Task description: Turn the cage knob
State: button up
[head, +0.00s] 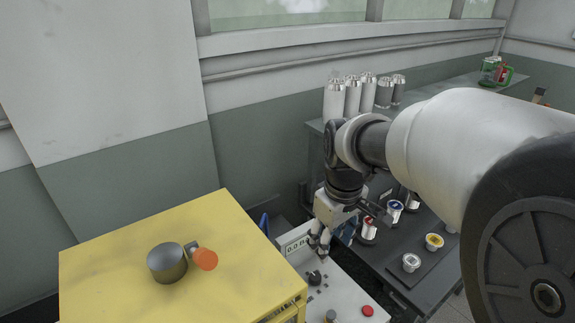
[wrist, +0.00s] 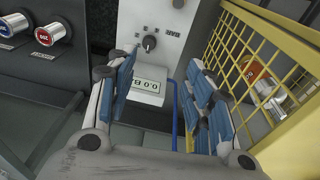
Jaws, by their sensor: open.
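A dark round knob (wrist: 149,43) with a pointer and marks around it sits on a pale control panel (wrist: 130,25) in the wrist view. The knob also shows in the head view (head: 314,277). I cannot tell from any label whether it is the cage knob. My gripper (wrist: 160,68) is open and empty, its blue-padded fingers spread on either side of the display and short of the knob. In the head view my gripper (head: 321,246) hangs over the panel's back end by the display. An orange round piece (head: 205,259) sits beside a grey cylinder (head: 167,262) on the yellow cage.
The yellow cage (head: 120,255) stands left of the panel; its mesh wall (wrist: 262,45) is close to my right finger. A display (wrist: 148,87) is behind the knob. A red button (head: 368,310) is near the front. A dark bench (head: 400,275) with several capped cylinders is on the right.

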aim_at(315, 276)
jog(key=w+f+n+g+p, duration=0.2)
jog(key=w+f+n+p, duration=0.1)
jog(key=w+f, duration=0.4)
jog(key=f+b, duration=0.2)
jog(key=f, duration=0.3)
jog(key=f+b, duration=0.1)
jog(key=f, duration=0.5)
jog(key=w+f+b, duration=0.1)
jog(key=f+b, duration=0.1)
jog(key=f, duration=0.3)
jog(key=shift+w+a+f+b, duration=0.1)
jog(key=shift+a+f+b, duration=0.1)
jog(key=shift+f+b, duration=0.2)
jog(key=c, duration=1.1)
jog(key=shift+o, duration=0.2)
